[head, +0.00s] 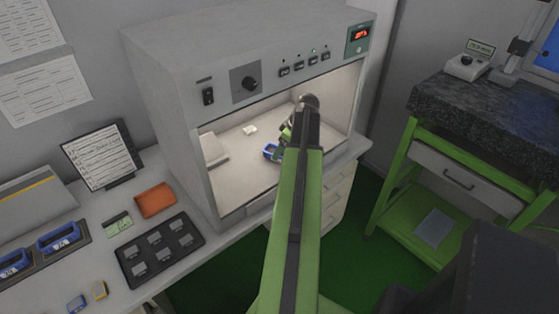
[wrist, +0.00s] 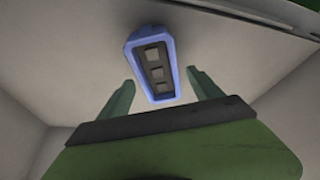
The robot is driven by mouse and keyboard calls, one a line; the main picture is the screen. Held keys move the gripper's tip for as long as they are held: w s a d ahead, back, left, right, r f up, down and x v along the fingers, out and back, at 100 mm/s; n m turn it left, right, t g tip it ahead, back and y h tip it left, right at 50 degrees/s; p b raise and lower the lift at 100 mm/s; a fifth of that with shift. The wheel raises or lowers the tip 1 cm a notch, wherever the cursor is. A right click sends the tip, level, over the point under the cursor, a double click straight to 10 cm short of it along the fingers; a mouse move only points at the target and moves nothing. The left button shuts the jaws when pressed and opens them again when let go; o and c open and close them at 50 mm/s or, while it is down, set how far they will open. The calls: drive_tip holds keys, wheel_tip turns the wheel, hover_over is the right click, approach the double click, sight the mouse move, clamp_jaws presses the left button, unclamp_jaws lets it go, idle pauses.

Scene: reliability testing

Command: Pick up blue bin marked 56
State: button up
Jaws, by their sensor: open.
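A small blue bin (head: 270,152) lies on the floor of the lit grey cabinet, just left of my gripper (head: 284,141). My gripper (wrist: 160,76) is open, with one green finger on each side of the bin's near end. The fingers look apart from the bin. No number is legible on it. In the head view my arm hides part of the cabinet interior.
The cabinet (head: 165,110) encloses my gripper with walls and a top edge. A pale block (head: 213,149) and a small white piece (head: 250,129) lie inside. Other blue bins (head: 58,238) sit in a tray at left, near a black tray (head: 160,270) and an orange pouch (head: 155,200).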

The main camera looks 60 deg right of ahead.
drive_tip(key=b+x, duration=0.3)
drive_tip(key=x, duration=0.1)
drive_tip(key=shift+s+d+f, duration=0.15)
drive_tip(key=shift+f, duration=0.1)
drive_tip(key=shift+r, duration=0.25)
drive_tip(key=shift+f, duration=0.2)
clamp_jaws()
wheel_tip(320, 180, up, 5)
drive_tip(key=p, duration=0.5)
drive_tip(key=shift+r, duration=0.25)
drive_tip(key=s+d+r+p, duration=0.5)
drive_tip(key=s+d+p, duration=0.1)
drive_tip(key=s, duration=0.3)
drive_tip(key=shift+d+r, duration=0.4)
drive_tip(key=shift+d, duration=0.1)
